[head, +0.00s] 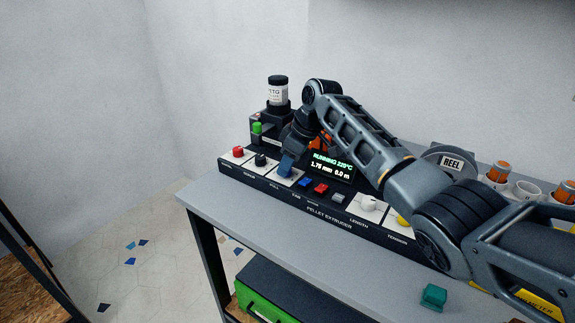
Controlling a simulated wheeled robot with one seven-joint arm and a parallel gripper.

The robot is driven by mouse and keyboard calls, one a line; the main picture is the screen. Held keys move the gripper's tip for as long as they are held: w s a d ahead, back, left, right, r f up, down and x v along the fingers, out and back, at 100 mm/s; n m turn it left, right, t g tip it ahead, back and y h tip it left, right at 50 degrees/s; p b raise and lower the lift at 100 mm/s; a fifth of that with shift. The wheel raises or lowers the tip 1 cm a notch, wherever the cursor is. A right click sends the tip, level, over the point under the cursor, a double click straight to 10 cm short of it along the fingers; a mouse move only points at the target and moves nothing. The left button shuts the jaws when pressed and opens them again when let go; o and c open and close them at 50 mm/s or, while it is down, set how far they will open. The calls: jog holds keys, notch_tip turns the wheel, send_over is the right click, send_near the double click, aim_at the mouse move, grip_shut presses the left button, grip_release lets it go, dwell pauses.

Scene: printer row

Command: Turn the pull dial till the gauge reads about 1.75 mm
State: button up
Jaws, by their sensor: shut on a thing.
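The pull dial sits on the front panel of the pellet extruder (328,212), at the place marked PULL. My gripper (286,170) points down onto it, shut on the dial. The fingers hide the dial, so its angle cannot be seen. The gauge display (332,166) is lit in green and white, right of my gripper. It reads RUNNING 220°C, 1.75 mm and 0.0 m.
A red knob (238,151) and a black knob (261,160) stand left of my gripper. Small coloured buttons (321,188) and a white length dial (367,203) lie to the right. A jar (278,90) stands behind. The grey bench front (235,205) is clear.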

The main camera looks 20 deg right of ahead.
dwell(0.4)
jog(key=o, duration=1)
jog(key=shift+o, duration=0.2)
jog(key=v, duration=0.7)
jog(key=shift+r+b, duration=0.3)
jog(key=shift+r, duration=0.05)
jog(key=shift+s+d, duration=0.1)
